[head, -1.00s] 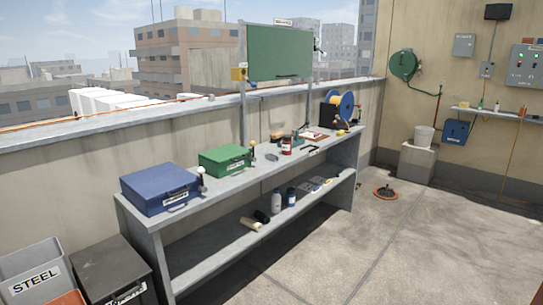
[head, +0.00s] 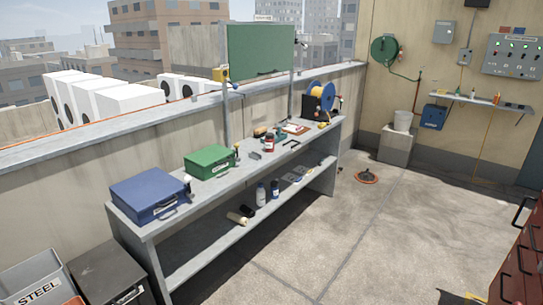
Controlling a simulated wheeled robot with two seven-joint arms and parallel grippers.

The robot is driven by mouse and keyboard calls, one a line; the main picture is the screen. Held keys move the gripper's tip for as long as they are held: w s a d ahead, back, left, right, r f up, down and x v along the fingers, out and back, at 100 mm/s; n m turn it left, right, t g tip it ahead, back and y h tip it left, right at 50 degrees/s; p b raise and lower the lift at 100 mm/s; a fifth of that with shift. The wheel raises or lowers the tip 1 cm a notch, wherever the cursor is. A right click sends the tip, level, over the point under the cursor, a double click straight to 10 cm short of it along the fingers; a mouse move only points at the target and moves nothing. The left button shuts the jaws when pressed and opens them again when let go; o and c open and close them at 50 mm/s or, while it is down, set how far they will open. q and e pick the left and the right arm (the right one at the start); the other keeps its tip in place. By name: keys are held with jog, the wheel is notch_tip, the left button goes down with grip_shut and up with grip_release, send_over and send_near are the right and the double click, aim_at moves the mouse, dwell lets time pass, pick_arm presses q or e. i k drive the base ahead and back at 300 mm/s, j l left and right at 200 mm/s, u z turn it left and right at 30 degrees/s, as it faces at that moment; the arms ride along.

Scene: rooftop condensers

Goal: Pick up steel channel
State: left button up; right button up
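I cannot clearly pick out the steel channel. A small grey piece (head: 254,155) lies on the grey workbench (head: 222,177), between the green case and the red-and-white can. It is too small to tell whether it is the channel. A grey bin labelled STEEL (head: 35,283) stands on the ground at the lower left, cut off by the picture's edge. Neither of my grippers is in view.
A blue case (head: 148,193) and a green case (head: 209,161) sit on the bench. Bottles (head: 261,194) stand on its lower shelf. A dark red drawer cabinet (head: 521,262) is at the right edge. An orange-rimmed floor drain (head: 367,177) lies beyond open concrete floor (head: 340,235).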

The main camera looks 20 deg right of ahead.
aim_at(256, 156)
jog(key=i+z, duration=0.3)
jog(key=z, duration=0.2)
jog(key=i+j+z, duration=0.1)
jog(key=i+z, duration=0.2)
jog(key=z, duration=0.15)
jog(key=i+j+z, duration=0.25)
jog(key=z, duration=0.25)
